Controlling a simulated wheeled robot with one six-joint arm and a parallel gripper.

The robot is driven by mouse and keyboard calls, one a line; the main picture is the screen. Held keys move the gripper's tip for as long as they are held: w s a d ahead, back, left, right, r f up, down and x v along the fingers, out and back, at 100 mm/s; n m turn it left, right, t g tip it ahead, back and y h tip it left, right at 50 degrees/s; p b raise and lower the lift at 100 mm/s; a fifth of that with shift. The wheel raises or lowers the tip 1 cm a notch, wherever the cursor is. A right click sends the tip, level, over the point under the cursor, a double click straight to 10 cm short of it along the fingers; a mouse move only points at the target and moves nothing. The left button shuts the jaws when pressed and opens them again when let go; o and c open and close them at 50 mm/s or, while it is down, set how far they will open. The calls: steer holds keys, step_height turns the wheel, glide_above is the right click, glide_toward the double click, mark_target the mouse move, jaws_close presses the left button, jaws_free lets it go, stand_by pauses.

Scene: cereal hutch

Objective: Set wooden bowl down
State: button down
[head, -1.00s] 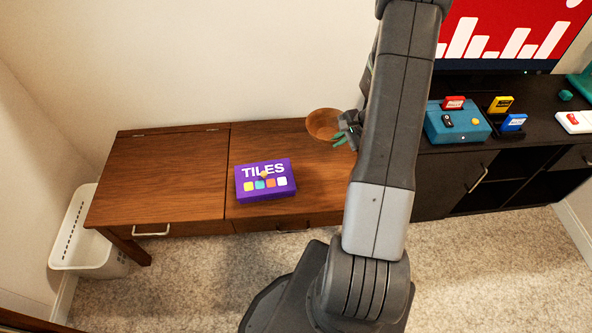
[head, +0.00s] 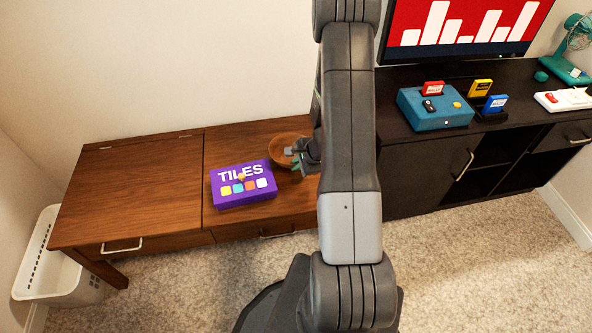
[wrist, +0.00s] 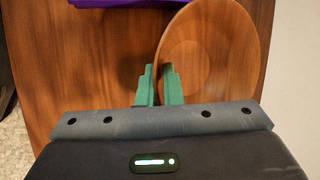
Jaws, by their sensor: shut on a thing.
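The round brown wooden bowl (head: 283,147) is at the right rear of the desk in the head view, just behind and right of the purple TILES box. My gripper (head: 296,155) is at its right side, partly hidden by my arm. In the wrist view, the green fingers of my gripper (wrist: 161,88) are shut on the left rim of the bowl (wrist: 215,50). The bowl is low over the wooden desk (wrist: 110,60); I cannot tell whether its base touches the wood.
The purple TILES box (head: 243,184) lies on the desk (head: 130,190) close to the bowl. A dark cabinet (head: 420,170) with a blue console (head: 436,108) stands to the right. A white basket (head: 55,265) is on the floor at left. The desk's left half is clear.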

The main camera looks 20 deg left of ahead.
step_height(320, 180, down, 2)
steer(key=shift+f, duration=0.15)
steer(key=c, duration=2)
jaws_free()
steer(key=shift+b, duration=0.35)
steer(key=o, duration=0.4)
